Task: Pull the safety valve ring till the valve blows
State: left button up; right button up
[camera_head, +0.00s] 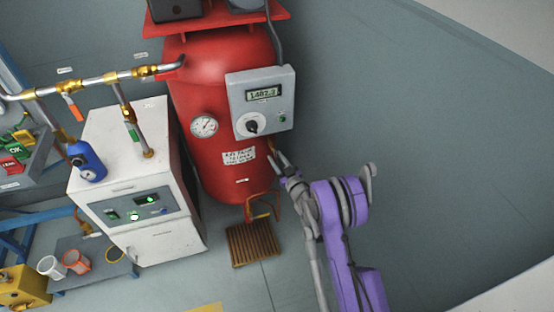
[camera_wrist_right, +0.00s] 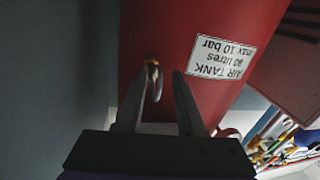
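The red air tank (camera_head: 205,80) stands in the middle of the head view, and it fills much of the right wrist view (camera_wrist_right: 215,20). A small brass fitting (camera_wrist_right: 152,63) sticks out from the tank's side, with what looks like a thin pale ring (camera_wrist_right: 157,84) hanging below it. My right gripper (camera_wrist_right: 164,76) has its fingers apart, with the fitting and ring near the tip of the left-hand finger. In the head view the right gripper (camera_head: 276,162) is at the tank's right side, below the grey control box. My left gripper is not in view.
The grey control box (camera_head: 261,100) with a display and black knob is on the tank's front, beside a round gauge (camera_head: 204,125). A white cabinet (camera_head: 165,215) stands to the left, under metal pipes. A wooden grate (camera_head: 253,244) lies below the tank. The right-hand floor is clear.

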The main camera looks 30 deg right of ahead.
grip_shut()
jog(key=shift+a, duration=0.2)
dwell(1.1)
